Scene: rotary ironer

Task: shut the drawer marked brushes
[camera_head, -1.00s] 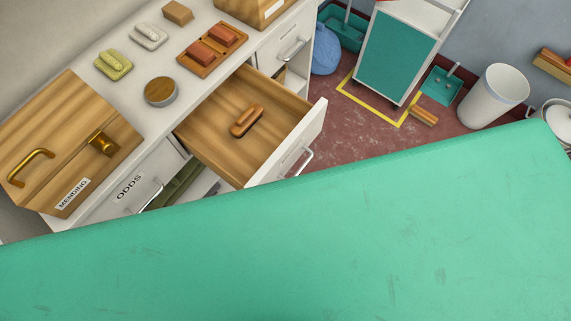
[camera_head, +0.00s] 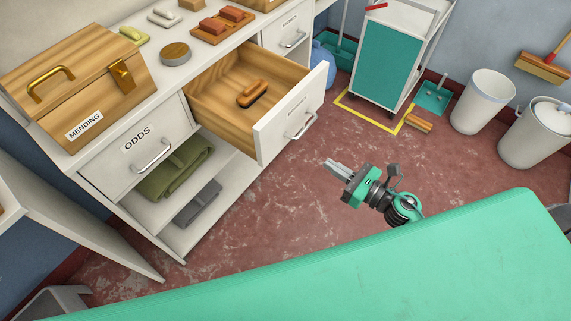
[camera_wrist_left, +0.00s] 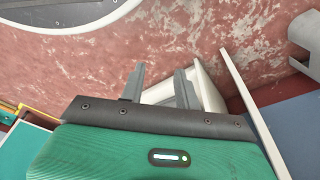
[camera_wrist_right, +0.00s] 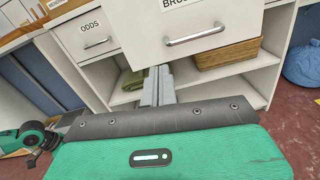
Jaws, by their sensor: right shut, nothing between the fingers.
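The drawer (camera_head: 290,112) stands pulled out of the white cabinet, with a dark-bottomed wooden brush (camera_head: 252,93) lying inside. Its white front carries a bar handle (camera_head: 301,125), and the label is partly cut off in the right wrist view, where the drawer front (camera_wrist_right: 140,36) and handle (camera_wrist_right: 195,36) are close ahead. My right gripper (camera_head: 333,167) is shut and empty, in front of the drawer and lower than its handle, apart from it. My left gripper (camera_wrist_left: 159,84) is open and empty over the floor; the head view does not show it.
The ODDS drawer (camera_head: 137,145) beside it is shut. Below are shelves with a folded olive cloth (camera_head: 178,166) and a grey one. A mending box (camera_head: 75,85) stands on the countertop. A trolley (camera_head: 395,55) and bins stand at the back right. Red floor (camera_head: 240,215) before the cabinet is clear.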

